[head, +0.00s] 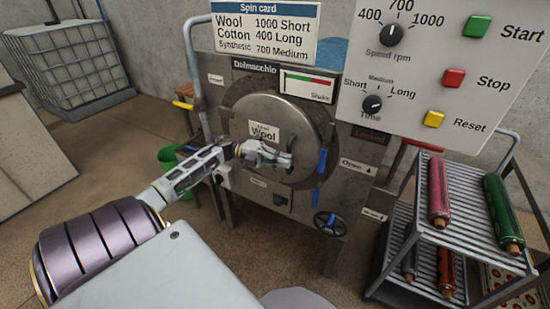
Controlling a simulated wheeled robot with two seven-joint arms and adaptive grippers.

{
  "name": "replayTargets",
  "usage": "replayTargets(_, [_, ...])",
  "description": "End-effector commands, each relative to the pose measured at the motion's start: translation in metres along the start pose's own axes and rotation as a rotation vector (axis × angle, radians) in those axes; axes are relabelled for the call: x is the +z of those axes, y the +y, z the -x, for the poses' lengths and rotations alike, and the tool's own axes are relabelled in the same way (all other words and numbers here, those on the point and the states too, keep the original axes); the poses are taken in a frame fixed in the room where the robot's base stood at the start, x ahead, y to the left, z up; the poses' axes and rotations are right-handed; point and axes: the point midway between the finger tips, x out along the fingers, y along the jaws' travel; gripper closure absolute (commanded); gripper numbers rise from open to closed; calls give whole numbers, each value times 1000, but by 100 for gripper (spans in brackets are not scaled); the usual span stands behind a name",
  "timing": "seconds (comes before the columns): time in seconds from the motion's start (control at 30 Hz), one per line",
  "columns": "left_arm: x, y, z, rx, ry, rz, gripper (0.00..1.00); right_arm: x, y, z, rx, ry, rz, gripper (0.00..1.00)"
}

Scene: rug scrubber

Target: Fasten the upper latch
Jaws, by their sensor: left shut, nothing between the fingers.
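The machine's round steel door (312,120) is closed or nearly so against the front; I cannot tell if it sits tight. The upper latch has a blue handle (322,161) at the door's right edge, standing roughly upright. Whether either latch is hooked is too small to tell. My left gripper (288,159) is shut and empty in front of the door, a little left of the upper latch handle and apart from it in the picture. My right gripper is not in view.
A control panel (460,75) with knobs and buttons fills the upper right. A spin card (263,32) stands above the machine. A handwheel (330,224) sits low on the front. A rack (455,262) with rolled rugs stands at right. A green bucket (172,160) is at left.

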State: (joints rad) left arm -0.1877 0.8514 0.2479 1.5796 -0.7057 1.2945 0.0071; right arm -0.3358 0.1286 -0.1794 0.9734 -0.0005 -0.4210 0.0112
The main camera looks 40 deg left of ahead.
Motion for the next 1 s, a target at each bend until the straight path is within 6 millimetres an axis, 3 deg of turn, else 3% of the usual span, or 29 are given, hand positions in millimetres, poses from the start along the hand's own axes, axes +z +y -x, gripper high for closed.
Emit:
replayTargets(0.5, [0, -1, -67, -2, 0, -2, 100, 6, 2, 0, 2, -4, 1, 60])
replayTargets(0.7, [0, 0, -80, -1, 0, -1, 100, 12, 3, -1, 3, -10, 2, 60])
replayTargets(1.0, [0, 0, -84, 0, 0, 0, 100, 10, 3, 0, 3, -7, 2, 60])
